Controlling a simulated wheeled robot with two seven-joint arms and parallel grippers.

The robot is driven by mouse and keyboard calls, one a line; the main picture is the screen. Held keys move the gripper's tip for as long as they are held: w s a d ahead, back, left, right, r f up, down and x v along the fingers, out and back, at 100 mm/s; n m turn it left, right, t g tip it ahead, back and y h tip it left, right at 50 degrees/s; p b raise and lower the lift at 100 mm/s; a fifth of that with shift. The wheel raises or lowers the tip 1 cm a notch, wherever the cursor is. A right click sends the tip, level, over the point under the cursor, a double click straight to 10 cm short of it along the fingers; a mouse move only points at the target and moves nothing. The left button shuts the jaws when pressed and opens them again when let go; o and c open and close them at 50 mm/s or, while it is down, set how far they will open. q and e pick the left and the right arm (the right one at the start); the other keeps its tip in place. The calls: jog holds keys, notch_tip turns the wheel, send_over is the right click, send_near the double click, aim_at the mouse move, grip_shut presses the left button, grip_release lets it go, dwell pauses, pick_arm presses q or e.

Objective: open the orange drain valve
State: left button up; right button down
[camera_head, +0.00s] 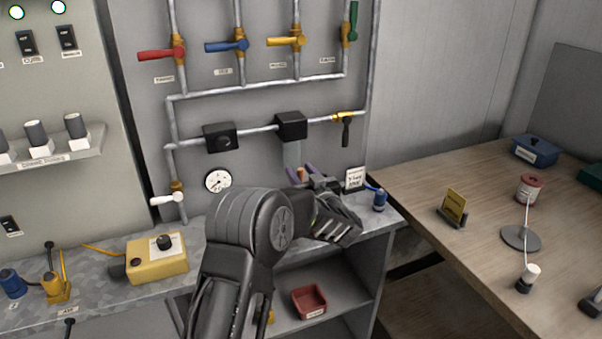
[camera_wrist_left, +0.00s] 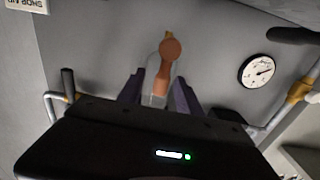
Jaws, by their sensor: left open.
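The orange drain valve (camera_head: 301,174) shows as a small orange patch low on the grey panel, partly hidden by my left gripper. In the left wrist view its orange handle (camera_wrist_left: 163,72), with a round end, stands between the two purple fingers. My left gripper (camera_head: 305,180) is open, with one finger on each side of the handle in the picture. It also shows in the left wrist view (camera_wrist_left: 159,95). I see gaps beside the handle, but cannot tell whether either finger touches it. My right gripper is not in view.
Above are pipes with red (camera_head: 160,54), blue (camera_head: 225,46), yellow (camera_head: 285,41) and green (camera_head: 353,22) valve handles. A gauge (camera_head: 217,180) and a white-handled valve (camera_head: 168,200) are to the left. A blue fitting (camera_head: 379,199) and small sign (camera_head: 354,179) stand close on the right.

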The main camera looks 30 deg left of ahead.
pick_arm(q)
jog(key=b+v, duration=0.1)
jog(key=v, duration=0.6)
jog(key=shift+s+d, duration=0.2)
jog(key=shift+d, duration=0.15)
